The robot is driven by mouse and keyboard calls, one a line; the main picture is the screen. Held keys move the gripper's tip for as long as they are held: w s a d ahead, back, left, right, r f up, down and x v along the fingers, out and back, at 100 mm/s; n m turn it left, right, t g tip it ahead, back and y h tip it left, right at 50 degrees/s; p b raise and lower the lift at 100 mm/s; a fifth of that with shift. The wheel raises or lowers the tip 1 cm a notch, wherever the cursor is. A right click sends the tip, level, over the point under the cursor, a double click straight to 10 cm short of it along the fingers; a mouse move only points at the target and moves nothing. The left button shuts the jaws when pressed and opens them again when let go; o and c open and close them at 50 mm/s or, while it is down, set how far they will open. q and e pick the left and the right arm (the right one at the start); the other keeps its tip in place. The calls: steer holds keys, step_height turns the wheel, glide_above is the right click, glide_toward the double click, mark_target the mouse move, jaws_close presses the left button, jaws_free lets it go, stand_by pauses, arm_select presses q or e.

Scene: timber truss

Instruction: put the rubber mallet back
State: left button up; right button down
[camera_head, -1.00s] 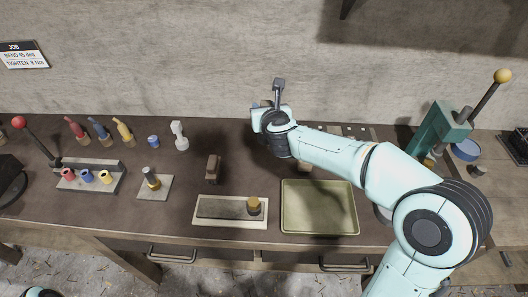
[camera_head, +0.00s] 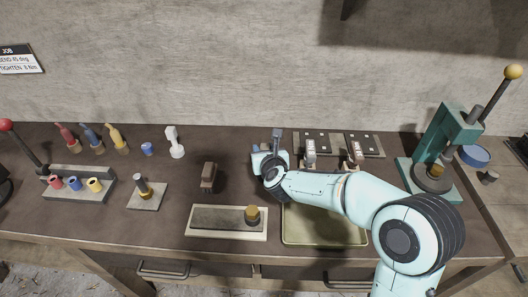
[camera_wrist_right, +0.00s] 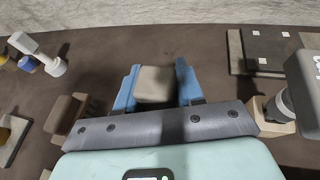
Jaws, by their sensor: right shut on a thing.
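My right gripper (camera_head: 268,165) is over the bench behind the green tray, pointing down. In the right wrist view its blue fingers (camera_wrist_right: 155,90) are shut on a grey-brown block-like thing, which I take to be the rubber mallet (camera_wrist_right: 155,82). Only its top face and near side show there. In the head view my gripper and wrist hide it, so I cannot tell whether it touches the bench. My left gripper is not in view.
The green tray (camera_head: 325,238) lies partly under my right arm. A brown block (camera_head: 209,177) stands left of the gripper, and a pale board (camera_head: 190,232) lies in front. Two label-topped tools (camera_head: 310,150) (camera_head: 354,152) stand to the right. A teal press (camera_head: 433,150) is further right.

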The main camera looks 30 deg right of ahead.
steer(key=shift+r, duration=0.1)
steer(key=c, duration=0.7)
jaws_free()
steer(key=shift+f, duration=0.2)
steer(key=shift+s+a+r, duration=0.1)
steer(key=shift+s+r, duration=0.15)
steer(key=shift+r, duration=0.05)
steer(key=v, duration=1.1)
steer(key=shift+s, duration=0.2)
